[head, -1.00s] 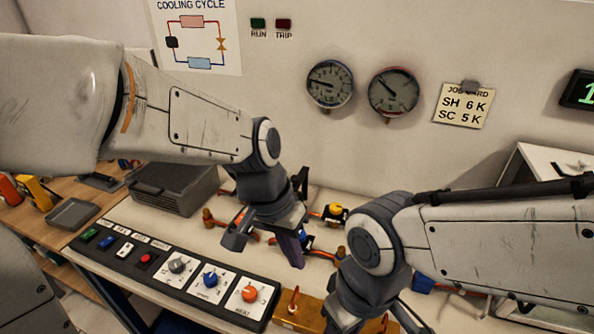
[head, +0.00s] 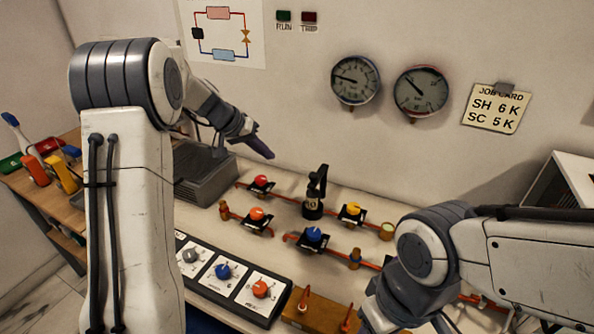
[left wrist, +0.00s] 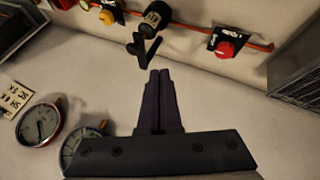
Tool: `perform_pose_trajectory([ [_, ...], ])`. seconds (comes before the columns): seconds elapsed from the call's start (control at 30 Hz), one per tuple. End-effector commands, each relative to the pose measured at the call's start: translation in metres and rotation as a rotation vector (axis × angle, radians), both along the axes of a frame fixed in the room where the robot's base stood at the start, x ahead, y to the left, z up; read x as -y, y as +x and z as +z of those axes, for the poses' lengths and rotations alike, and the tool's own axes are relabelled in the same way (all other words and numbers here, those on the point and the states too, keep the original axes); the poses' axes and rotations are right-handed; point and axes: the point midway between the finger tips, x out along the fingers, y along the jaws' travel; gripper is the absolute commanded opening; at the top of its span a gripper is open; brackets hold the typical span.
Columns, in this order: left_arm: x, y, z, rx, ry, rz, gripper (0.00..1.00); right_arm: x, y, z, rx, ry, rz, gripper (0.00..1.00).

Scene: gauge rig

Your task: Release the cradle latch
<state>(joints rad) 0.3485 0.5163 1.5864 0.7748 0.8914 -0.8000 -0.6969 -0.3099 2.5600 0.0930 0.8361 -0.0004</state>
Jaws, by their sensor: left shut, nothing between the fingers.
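A black upright fitting (head: 313,208) with a pale label and a black lever arm (head: 317,180) on top stands among the pipes; I cannot tell for sure that it is the cradle latch. In the left wrist view the fitting (left wrist: 153,18) and its lever (left wrist: 145,45) lie just beyond my fingertips, apart from them. My left gripper (head: 268,154) is shut and empty, left of the lever and above the bench near the wall; its dark fingers (left wrist: 160,75) are together. My right gripper (head: 440,324) is mostly cut off at the bottom edge, so its fingers are unclear.
Red (head: 261,181), orange (head: 256,214), blue (head: 314,234) and yellow (head: 353,209) valve knobs surround the fitting. A grey box (head: 205,178) stands left. A knob panel (head: 225,277) lies in front. Two gauges (head: 355,80) (head: 421,92) hang on the wall.

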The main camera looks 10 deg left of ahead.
Motion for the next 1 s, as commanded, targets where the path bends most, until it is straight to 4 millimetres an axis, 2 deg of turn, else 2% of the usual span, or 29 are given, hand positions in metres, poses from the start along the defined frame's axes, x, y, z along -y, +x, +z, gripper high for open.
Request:
perform_pose_trajectory([
  [0.17,0.002,0.002,-0.004,-0.002,0.0,-0.001,0.0,0.0,0.0,0.002,0.0,0.0,0.0,0.5],
  [0.27,0.007,0.006,-0.013,-0.006,-0.001,-0.002,0.0,0.0,0.0,0.005,0.0,0.0,0.0,0.5],
  [0.7,0.045,0.043,-0.08,-0.005,0.0,0.001,0.0,0.0,0.0,0.03,0.0,0.0,0.0,0.5],
  [0.8,0.062,0.044,-0.077,-0.003,0.001,0.0,0.0,0.0,0.0,0.039,0.0,0.0,0.0,0.5],
  [1.0,0.077,0.046,-0.079,-0.002,0.001,0.002,0.0,0.0,0.0,0.045,0.0,0.0,0.0,0.5],
])
